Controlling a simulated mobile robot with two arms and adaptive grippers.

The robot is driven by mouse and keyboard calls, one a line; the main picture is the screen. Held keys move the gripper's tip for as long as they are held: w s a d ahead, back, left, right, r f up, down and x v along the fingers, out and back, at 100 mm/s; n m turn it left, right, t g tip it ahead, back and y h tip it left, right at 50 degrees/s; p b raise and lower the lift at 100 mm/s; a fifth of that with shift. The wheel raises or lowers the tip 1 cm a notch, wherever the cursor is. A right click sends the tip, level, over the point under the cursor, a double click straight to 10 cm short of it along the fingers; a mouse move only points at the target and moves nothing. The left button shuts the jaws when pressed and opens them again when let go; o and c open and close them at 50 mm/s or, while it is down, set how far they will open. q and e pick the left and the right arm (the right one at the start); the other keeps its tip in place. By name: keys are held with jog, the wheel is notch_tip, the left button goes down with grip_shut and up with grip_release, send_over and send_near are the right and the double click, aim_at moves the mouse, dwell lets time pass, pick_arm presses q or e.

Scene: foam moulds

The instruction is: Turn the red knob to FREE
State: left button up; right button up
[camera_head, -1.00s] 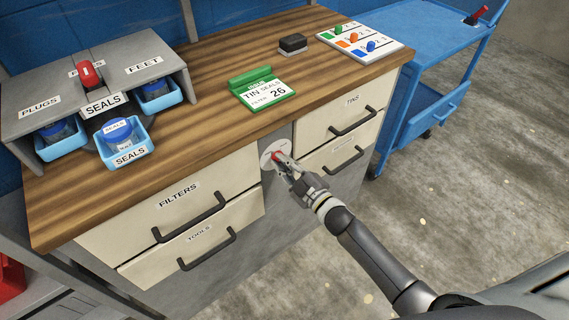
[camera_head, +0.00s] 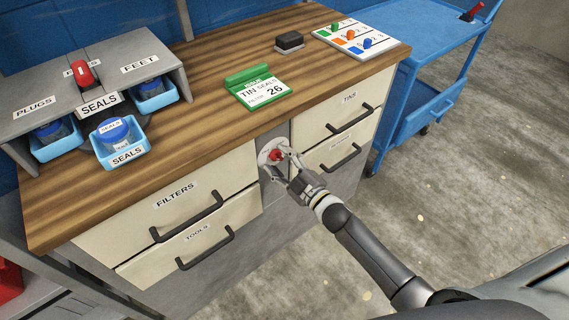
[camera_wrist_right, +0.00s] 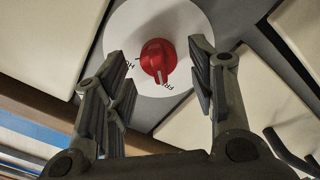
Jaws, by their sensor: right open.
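The red knob (camera_head: 276,155) sits on a round white dial plate (camera_head: 264,158) on the grey panel between the drawer columns. In the right wrist view, the red knob (camera_wrist_right: 158,58) has a white pointer line aimed down, close to lettering that reads like FREE. Lettering starting with HO is at its left. My right gripper (camera_head: 281,164) is open, its fingers spread on either side of the knob with a gap to each. The dial plate (camera_wrist_right: 150,20) is partly hidden by the fingers in the wrist view. My left gripper is not in view.
Drawers with handles flank the dial, FILTERS (camera_head: 178,200) and TOOLS at left, TINS (camera_head: 345,112) at upper right. The wooden worktop (camera_head: 200,100) above holds a green TIN SEALS sign (camera_head: 262,92) and blue bins. A blue cart (camera_head: 428,60) stands at right.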

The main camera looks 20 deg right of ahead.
jog(key=v, duration=1.2)
dwell(0.3)
jog(key=s+d+f+m+g+h, duration=0.1)
jog(key=s+f+m+g+h, duration=0.15)
jog(key=f, duration=0.65)
jog(key=s+d+f+m+g+h+p, duration=0.15)
jog(key=s+f, duration=0.25)
jog(key=f, duration=0.5)
jog(key=s+d+f+m+g+h, duration=0.1)
jog(key=s+d+f+m+g, duration=0.2)
jog(key=f, duration=0.5)
jog(key=s+a+f+m+g, duration=0.1)
jog(key=s+f+g, duration=0.2)
jog(key=s, duration=0.7)
jog(key=s+a+f+m+g, duration=0.1)
jog(key=s+f+g, duration=0.2)
jog(key=s+f, duration=0.5)
jog(key=s+a+f+m+g+h, duration=0.1)
jog(key=s+f+g, duration=0.2)
jog(key=s, duration=0.8)
notch_tip(320, 180, down, 3)
jog(key=shift+s+r+m+p, duration=0.2)
jog(key=shift+s+m+p, duration=0.1)
jog(key=shift+m+p, duration=0.1)
